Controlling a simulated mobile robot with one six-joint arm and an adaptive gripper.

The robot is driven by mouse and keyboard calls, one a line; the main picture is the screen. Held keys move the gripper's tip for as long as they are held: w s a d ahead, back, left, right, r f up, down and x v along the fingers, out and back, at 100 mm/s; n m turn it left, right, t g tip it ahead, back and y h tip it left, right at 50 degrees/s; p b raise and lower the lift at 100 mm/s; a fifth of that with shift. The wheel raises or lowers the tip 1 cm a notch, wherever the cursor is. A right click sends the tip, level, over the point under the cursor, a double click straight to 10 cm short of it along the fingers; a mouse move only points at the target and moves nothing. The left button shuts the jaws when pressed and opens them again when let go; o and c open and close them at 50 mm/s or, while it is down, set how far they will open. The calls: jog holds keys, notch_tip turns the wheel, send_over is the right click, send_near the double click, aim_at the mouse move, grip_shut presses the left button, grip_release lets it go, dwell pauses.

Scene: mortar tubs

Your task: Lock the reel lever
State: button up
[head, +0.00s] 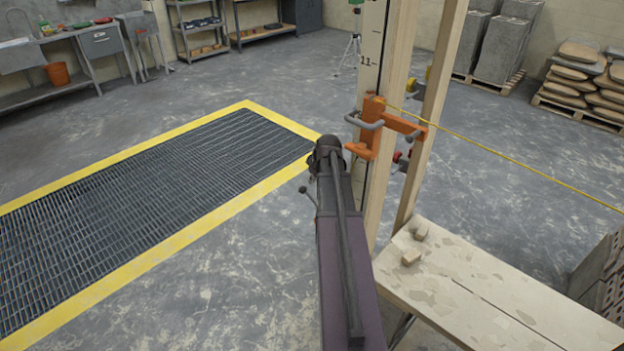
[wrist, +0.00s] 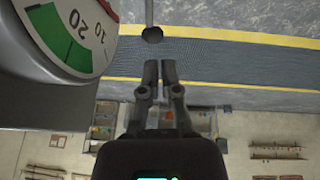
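The lever is a thin dark rod with a black ball knob (wrist: 152,35), seen at the top centre of the wrist view just beyond my fingertips. In the head view a similar ball knob (head: 302,189) sticks out to the left from behind my arm. My gripper (wrist: 160,68) has its fingers drawn together with only a sliver between them, empty and apart from the knob. A grey body with a round dial (wrist: 75,35), green band and numbers, fills the upper left of the wrist view. The reel itself is not clearly seen; my arm hides that area in the head view.
A wooden post with a marked scale (head: 370,55) and an orange clamp (head: 374,128) stands just right of my arm. A yellow line (head: 520,165) runs right from the clamp. A splattered board (head: 480,285) is at lower right. The floor grating (head: 150,205) lies left.

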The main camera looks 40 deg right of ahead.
jog(key=o, duration=0.3)
jog(key=shift+a, duration=0.15)
jog(key=shift+o, duration=0.8)
jog(key=shift+a, duration=0.25)
jog(key=a+f+g+y, duration=0.1)
jog(key=a+g, duration=0.1)
jog(key=a, duration=2.1)
jog(key=s+a+g, duration=0.1)
jog(key=s+a, duration=0.3)
jog(key=a, duration=0.5)
jog(key=s+a+m+g, duration=0.1)
jog(key=s+a, duration=0.2)
jog(key=a, duration=0.7)
jog(key=shift+s+f+m+g+h, duration=0.3)
jog(key=shift+s+g, duration=0.1)
jog(key=shift+s, duration=0.1)
